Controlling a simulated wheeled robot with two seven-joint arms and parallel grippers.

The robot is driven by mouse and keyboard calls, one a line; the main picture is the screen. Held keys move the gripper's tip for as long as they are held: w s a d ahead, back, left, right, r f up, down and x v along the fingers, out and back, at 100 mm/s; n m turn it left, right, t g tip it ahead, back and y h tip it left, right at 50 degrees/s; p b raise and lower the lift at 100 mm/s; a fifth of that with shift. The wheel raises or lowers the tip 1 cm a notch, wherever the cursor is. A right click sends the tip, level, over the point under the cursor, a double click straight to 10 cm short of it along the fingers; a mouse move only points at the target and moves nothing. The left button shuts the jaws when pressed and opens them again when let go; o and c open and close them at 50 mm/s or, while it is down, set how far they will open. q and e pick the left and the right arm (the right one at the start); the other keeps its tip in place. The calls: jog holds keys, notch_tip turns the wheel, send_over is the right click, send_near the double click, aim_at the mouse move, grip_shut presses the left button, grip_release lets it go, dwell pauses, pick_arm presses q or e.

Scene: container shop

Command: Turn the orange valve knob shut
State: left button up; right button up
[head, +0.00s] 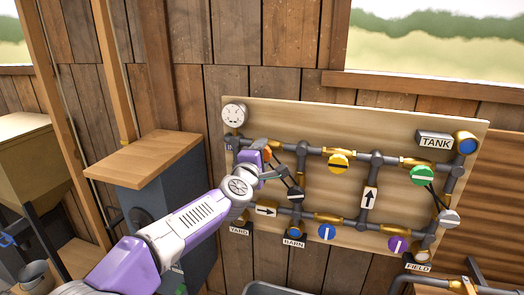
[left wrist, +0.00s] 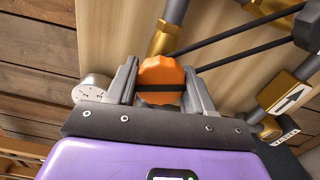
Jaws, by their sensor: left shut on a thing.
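The orange valve knob (left wrist: 161,72) shows clearly in the left wrist view, a faceted round knob with a dark bar across it. It sits between the two grey fingers of my left gripper (left wrist: 162,84), which is shut on it, one finger on each side. In the head view, only a small orange part of the knob (head: 267,154) shows beside my left gripper (head: 262,160), at the upper left of the pipe board. My purple and white left arm hides the rest. My right gripper is not in view.
The wooden board (head: 340,117) carries dark pipes and brass fittings. A white gauge (head: 234,115) is near the orange knob. Yellow (head: 338,162), green (head: 423,175), blue (head: 326,232) and purple (head: 397,244) knobs are to the right. A wood-topped cabinet (head: 145,160) stands left.

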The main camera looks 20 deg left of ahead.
pick_arm(q)
jog(key=shift+m+p, duration=0.6)
jog(key=shift+m, duration=1.1)
jog(key=o, duration=1)
jog(key=shift+o, duration=0.2)
jog(key=shift+s, duration=0.1)
jog(key=s, duration=0.7)
jog(key=shift+s+a+b, duration=0.15)
jog(key=shift+s+b, duration=0.05)
jog(key=shift+b, duration=0.1)
